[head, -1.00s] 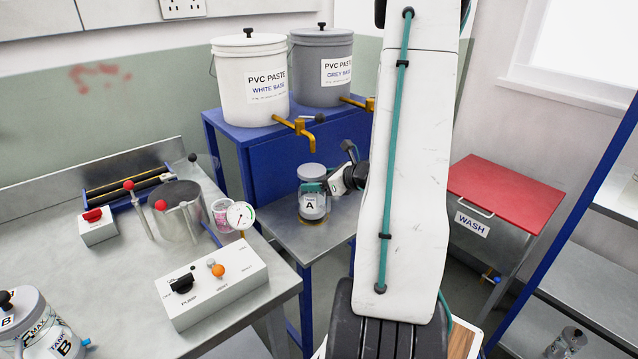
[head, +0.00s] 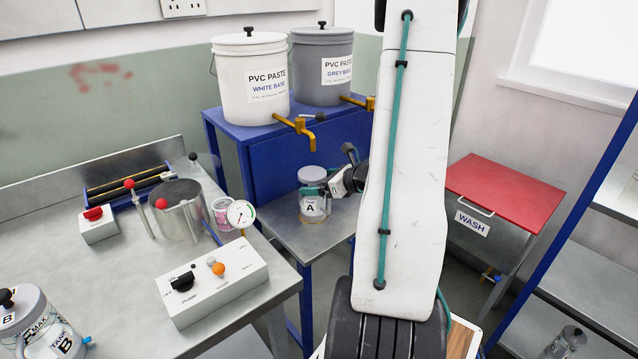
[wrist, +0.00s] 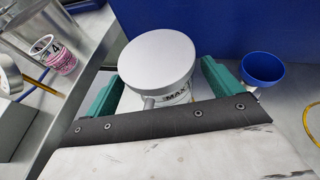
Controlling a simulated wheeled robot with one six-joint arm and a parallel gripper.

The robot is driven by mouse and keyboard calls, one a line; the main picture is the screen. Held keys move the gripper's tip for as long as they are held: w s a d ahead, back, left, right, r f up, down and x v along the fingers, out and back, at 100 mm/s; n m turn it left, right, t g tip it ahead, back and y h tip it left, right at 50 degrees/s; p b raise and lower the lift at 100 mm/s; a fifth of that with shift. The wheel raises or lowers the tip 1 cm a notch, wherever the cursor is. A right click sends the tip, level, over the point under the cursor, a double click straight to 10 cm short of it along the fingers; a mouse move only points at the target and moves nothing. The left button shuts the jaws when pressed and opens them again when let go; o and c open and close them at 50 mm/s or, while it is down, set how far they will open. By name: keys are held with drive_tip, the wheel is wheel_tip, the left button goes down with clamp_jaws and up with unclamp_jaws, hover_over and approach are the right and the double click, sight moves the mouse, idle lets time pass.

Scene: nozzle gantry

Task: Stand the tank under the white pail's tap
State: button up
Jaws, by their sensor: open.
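The tank (head: 314,209), marked A, is a clear-sided vessel with a grey lid. It appears upright on the metal lower shelf of the blue stand. The white pail (head: 250,83) stands on top with its brass tap (head: 303,133) hanging over the front edge. In the head view the tank is below the tap's spout; exact alignment is hard to tell. My gripper (head: 314,189) is open at the tank. In the wrist view its green fingers (wrist: 165,85) stand either side of the tank, whose round lid (wrist: 160,60) fills the middle. The tank's lower part is hidden there.
A grey pail (head: 320,65) with its own tap stands right of the white one. A blue cup (wrist: 262,70) is close to the right finger. The workbench (head: 130,235) at left holds a pump box (head: 212,285) and tank B (head: 45,325). A red-lidded wash bin (head: 505,195) is at right.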

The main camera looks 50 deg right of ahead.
drive_tip(key=a+v, duration=0.1)
drive_tip(key=v, duration=1.1)
drive_tip(key=w+a+r+n+g+y, duration=0.2)
drive_tip(key=a+r+n, duration=0.1)
drive_tip(key=a+n, duration=0.3)
drive_tip(key=w+a+r+n+g+y, duration=0.2)
drive_tip(key=a+r+n+g, duration=0.15)
drive_tip(key=a, duration=0.55)
drive_tip(key=w+a+r+n+g+y, duration=0.2)
drive_tip(key=a+n+y, duration=0.1)
drive_tip(key=a+n, duration=0.35)
drive_tip(key=s+a+r+n+g+h, duration=0.2)
drive_tip(key=s+a+n, duration=0.4)
drive_tip(key=n, duration=0.3)
drive_tip(key=s+a+r+n+g+h, duration=0.2)
drive_tip(key=s+a+r+n+h, duration=0.2)
drive_tip(key=n, duration=0.6)
drive_tip(key=s+a+h, duration=0.2)
drive_tip(key=s+a, duration=0.1)
drive_tip(key=a, duration=0.1)
drive_tip(key=shift+s+d+g, duration=0.15)
drive_tip(key=shift+g, duration=0.1)
